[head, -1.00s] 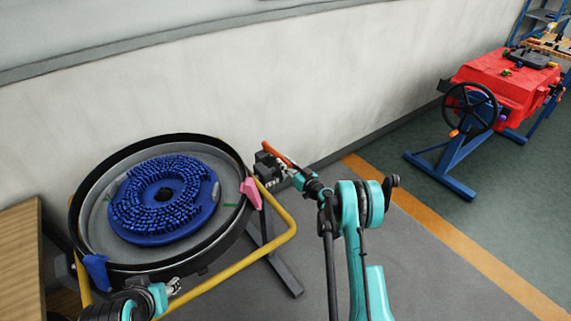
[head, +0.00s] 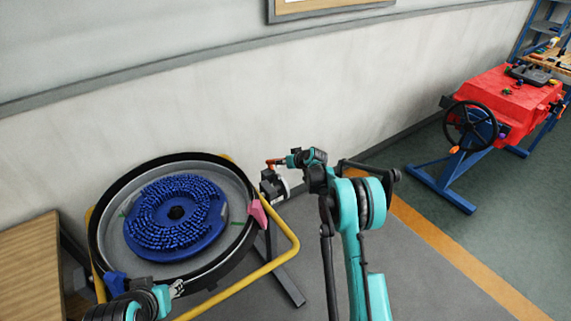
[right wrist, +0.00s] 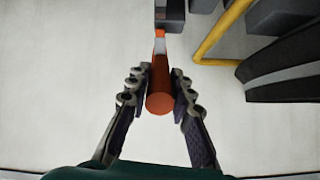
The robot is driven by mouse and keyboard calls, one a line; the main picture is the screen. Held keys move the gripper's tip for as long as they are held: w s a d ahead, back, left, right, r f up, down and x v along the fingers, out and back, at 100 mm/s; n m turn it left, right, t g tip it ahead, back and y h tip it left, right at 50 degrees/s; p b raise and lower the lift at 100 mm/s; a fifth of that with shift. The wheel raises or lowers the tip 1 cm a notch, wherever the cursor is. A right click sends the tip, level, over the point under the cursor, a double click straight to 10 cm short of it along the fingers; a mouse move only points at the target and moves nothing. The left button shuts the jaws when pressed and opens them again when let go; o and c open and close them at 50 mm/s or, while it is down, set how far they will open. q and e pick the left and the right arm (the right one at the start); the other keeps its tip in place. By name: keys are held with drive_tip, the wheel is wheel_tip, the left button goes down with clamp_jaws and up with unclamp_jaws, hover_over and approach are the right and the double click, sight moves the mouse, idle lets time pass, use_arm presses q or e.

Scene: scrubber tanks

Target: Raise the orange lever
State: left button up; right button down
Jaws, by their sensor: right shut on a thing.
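The orange lever (head: 272,161) sits at the top of a dark valve block (head: 267,186) beside the round tank. It runs roughly level toward my right gripper (head: 286,161), which covers its outer end. In the right wrist view the lever (right wrist: 160,97) lies between the two fingers of my right gripper (right wrist: 160,84), which are shut on it near its rounded end. My left gripper (head: 176,288) is at the tank's front edge, low in the head view. Its fingers are too small to read.
The round tank (head: 238,245) holds a blue brush disc (head: 150,232) and stands in a yellow tube frame (head: 292,240). A pink clamp (head: 257,213) is on its right rim. The wall (head: 330,120) is close behind the lever.

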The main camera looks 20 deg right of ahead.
drive_tip(key=shift+w+r+g, duration=0.25)
drive_tip(key=shift+g, duration=0.05)
drive_tip(key=c, duration=1.3)
unclamp_jaws()
drive_tip(key=shift+a, duration=0.1)
drive_tip(key=v, duration=1.2)
drive_tip(key=shift+a, duration=0.1)
